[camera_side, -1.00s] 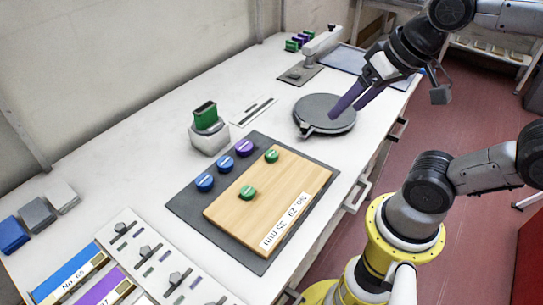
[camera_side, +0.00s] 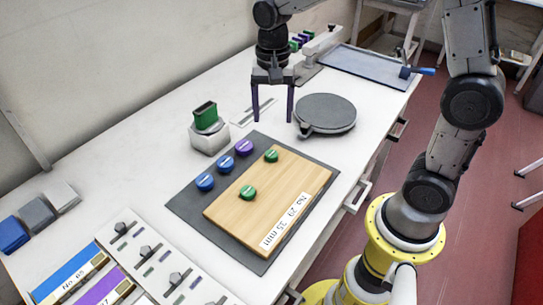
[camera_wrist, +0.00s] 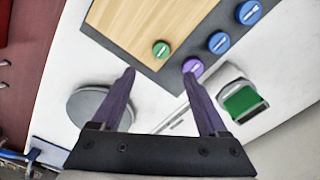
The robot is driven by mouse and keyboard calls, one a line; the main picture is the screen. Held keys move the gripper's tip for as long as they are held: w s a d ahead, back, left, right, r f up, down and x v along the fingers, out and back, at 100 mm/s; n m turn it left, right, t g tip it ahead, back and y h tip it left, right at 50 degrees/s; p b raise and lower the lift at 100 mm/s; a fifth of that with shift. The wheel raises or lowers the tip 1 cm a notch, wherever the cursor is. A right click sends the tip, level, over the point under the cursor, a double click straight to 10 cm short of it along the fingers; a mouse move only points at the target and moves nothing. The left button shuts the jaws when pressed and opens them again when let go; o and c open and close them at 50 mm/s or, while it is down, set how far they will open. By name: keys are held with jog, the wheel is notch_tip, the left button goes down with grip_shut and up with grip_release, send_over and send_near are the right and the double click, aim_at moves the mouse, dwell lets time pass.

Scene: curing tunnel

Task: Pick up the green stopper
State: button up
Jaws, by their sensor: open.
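Two round green stoppers with pale marks lie on the wooden board. One is at the board's far corner (camera_side: 271,156) and the other is nearer its left edge (camera_side: 247,192). In the wrist view one green stopper (camera_wrist: 161,49) shows beyond the gap between my fingertips, at the board's corner. My gripper (camera_side: 273,118) is open and empty, fingers pointing down, above the table on the far side of the board. Its two purple fingers also frame the lower part of the wrist view (camera_wrist: 160,76). It touches no stopper.
A purple stopper (camera_side: 243,148) and two blue stoppers (camera_side: 205,182) (camera_side: 224,165) lie on the dark mat (camera_side: 190,205) beside the wooden board (camera_side: 295,185). A green block sits in a white holder (camera_side: 209,138) to the left. A grey round plate (camera_side: 325,112) stands right of my gripper.

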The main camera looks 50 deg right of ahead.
aim_at(272, 153)
notch_tip(272, 153, down, 12)
jog(key=shift+w, duration=0.15)
dwell(0.4)
grip_shut()
